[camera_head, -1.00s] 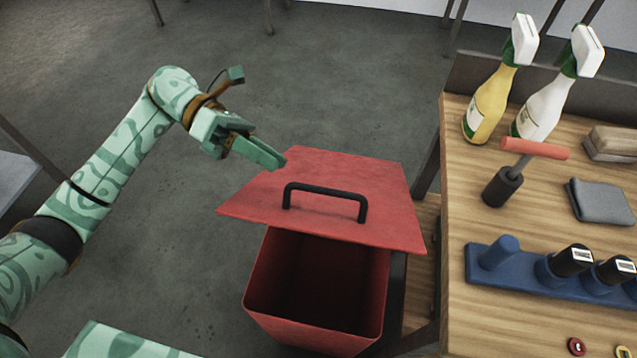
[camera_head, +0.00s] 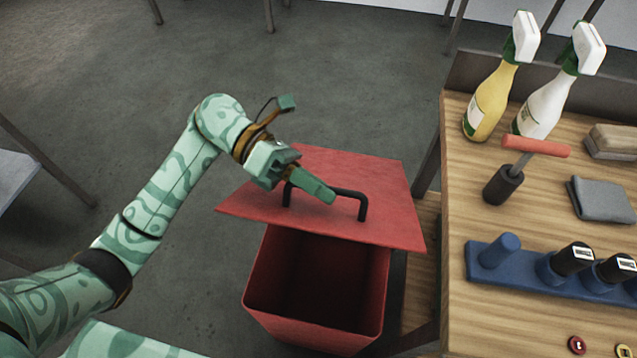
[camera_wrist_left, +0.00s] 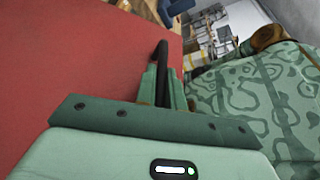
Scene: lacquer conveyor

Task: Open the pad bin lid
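The red pad bin (camera_head: 318,330) stands on the floor beside the workbench. Its red lid (camera_head: 385,210) sits back and raised, with the dark inside showing below the lid's near edge. A black bar handle (camera_head: 362,206) stands on the lid. My left gripper (camera_head: 322,192) is at the handle, covering part of its bar. In the left wrist view the handle (camera_wrist_left: 161,75) runs between the two green fingers (camera_wrist_left: 162,92). Whether they press on it cannot be told. The lid (camera_wrist_left: 70,70) fills the left of that view. My right gripper is not in view.
The wooden workbench (camera_head: 465,225) is close on the right. It holds a yellow spray bottle (camera_head: 489,105), a white one (camera_head: 541,108), a red-handled tool (camera_head: 536,146), a grey cloth (camera_head: 600,200) and a blue rack (camera_head: 520,275). Bare floor (camera_head: 100,80) lies to the left.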

